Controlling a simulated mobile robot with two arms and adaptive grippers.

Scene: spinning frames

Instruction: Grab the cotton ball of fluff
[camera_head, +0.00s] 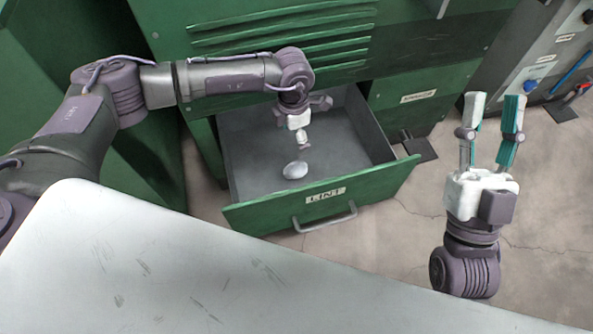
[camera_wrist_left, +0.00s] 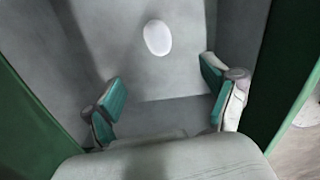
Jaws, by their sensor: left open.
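The cotton ball of fluff (camera_head: 295,170) is a small white oval lying on the grey floor of an open green drawer (camera_head: 330,205) labelled LINT. It also shows in the left wrist view (camera_wrist_left: 157,38), ahead of the fingers and apart from them. My left gripper (camera_head: 303,143) reaches down into the drawer above and behind the fluff. In the left wrist view its two teal-padded fingers (camera_wrist_left: 165,102) are spread with nothing between them. My right gripper (camera_head: 494,135) is at the right, outside the drawer, with its fingers pointing up, apart and empty.
A pale worn surface (camera_head: 150,270) fills the lower left. A grey cabinet (camera_head: 525,60) stands at the upper right. Concrete floor (camera_head: 400,230) shows between the drawer and my right arm.

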